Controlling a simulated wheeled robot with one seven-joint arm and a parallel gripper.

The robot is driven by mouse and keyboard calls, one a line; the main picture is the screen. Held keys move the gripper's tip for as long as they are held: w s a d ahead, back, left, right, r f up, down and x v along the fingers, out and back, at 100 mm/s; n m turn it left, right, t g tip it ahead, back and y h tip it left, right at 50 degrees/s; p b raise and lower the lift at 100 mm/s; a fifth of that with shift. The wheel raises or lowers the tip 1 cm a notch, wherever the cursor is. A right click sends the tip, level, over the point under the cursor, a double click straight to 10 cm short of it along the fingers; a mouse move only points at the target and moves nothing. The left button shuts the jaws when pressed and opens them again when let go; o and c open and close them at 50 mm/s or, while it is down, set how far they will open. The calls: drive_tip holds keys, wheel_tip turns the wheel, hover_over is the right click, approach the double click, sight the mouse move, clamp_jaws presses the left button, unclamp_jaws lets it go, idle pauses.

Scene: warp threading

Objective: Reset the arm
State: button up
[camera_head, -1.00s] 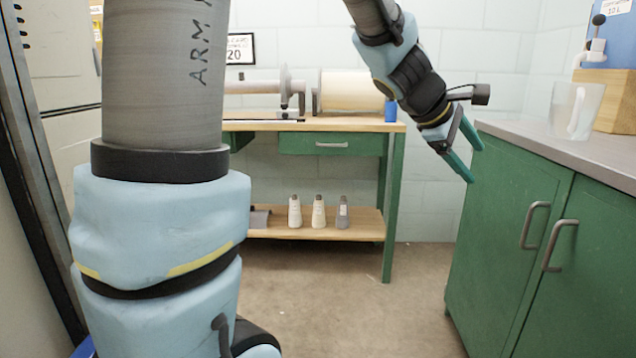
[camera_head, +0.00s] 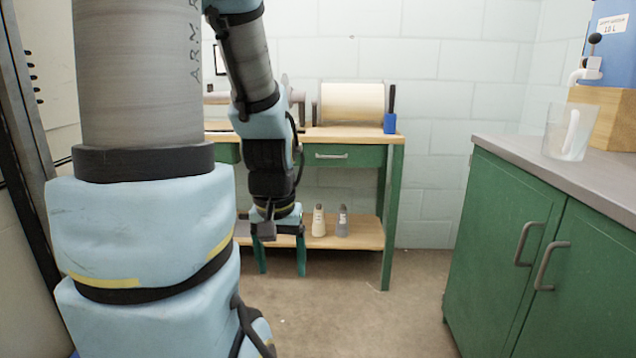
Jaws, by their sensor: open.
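My gripper (camera_head: 281,262) hangs at the centre left of the picture and points straight down. Its two teal fingers are spread apart with nothing between them, so it is open and empty. It shows in front of the lower shelf of the green workbench and covers part of that shelf. My forearm comes down from the top of the picture to the gripper, and my large upper arm fills the left side.
The workbench (camera_head: 350,137) carries a cream roll (camera_head: 352,103) and a blue cup (camera_head: 390,123). Two bottles (camera_head: 318,221) show on its shelf. A green cabinet (camera_head: 510,225) at right bears a clear pitcher (camera_head: 568,132) and a blue container (camera_head: 612,40). The middle floor is clear.

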wheel_tip(320, 180, up, 24)
drive_tip(key=p, duration=2.2)
